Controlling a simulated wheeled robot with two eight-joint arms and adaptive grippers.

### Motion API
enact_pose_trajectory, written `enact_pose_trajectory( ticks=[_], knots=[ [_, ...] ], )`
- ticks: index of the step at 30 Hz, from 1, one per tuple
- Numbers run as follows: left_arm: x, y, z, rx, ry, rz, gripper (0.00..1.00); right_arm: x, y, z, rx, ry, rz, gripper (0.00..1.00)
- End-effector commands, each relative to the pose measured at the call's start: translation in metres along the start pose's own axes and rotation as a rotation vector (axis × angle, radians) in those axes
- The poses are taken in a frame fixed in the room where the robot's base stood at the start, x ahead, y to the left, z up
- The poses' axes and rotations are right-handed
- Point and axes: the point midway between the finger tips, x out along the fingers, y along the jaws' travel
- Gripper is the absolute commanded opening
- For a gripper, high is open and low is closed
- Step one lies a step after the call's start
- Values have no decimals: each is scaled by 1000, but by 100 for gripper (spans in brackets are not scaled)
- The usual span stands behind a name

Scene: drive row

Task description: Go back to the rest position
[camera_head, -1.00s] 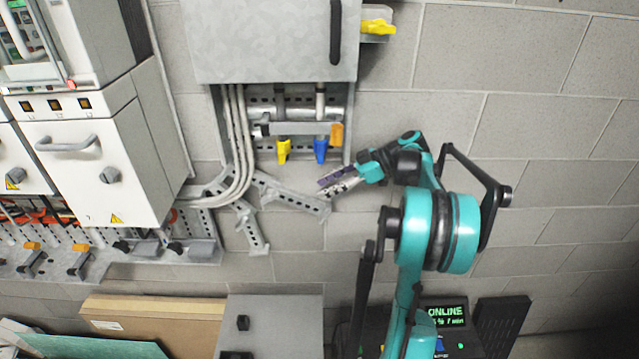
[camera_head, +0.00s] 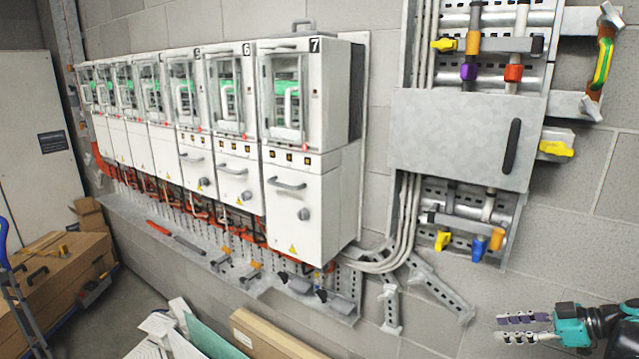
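My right gripper (camera_head: 500,328) is at the lower right edge of the head view, teal and black with pale toothed fingers pointing left. Its two fingers lie apart with a gap between them, and nothing shows in the gap. It is below and to the right of the grey wall cabinet (camera_head: 450,145), in front of the block wall, touching nothing that I can see. The rest of my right arm is cut off by the picture's edge. My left gripper is not in view.
A row of numbered white drive units (camera_head: 305,205) runs along the wall to the left. Colored valve handles, such as a blue one (camera_head: 478,248), are below the cabinet. Cardboard boxes (camera_head: 60,268) stand on the floor at left. Bare wall surrounds the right gripper.

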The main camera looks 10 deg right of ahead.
Motion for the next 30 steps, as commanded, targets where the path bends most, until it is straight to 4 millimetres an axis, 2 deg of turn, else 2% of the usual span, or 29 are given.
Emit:
enact_pose_trajectory(
  ticks=[2,10,17,23,27,30],
  knots=[
    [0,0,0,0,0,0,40,0,0,0,1,0,0,40],
    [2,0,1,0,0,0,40,31,-22,-17,96,-79,-4,40],
    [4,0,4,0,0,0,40,65,-54,-33,208,-181,9,40],
    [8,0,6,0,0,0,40,103,-102,-44,333,-307,57,40],
    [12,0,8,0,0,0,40,133,-158,-45,433,-420,145,40],
    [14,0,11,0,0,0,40,150,-201,-37,495,-486,243,40]
  ],
)
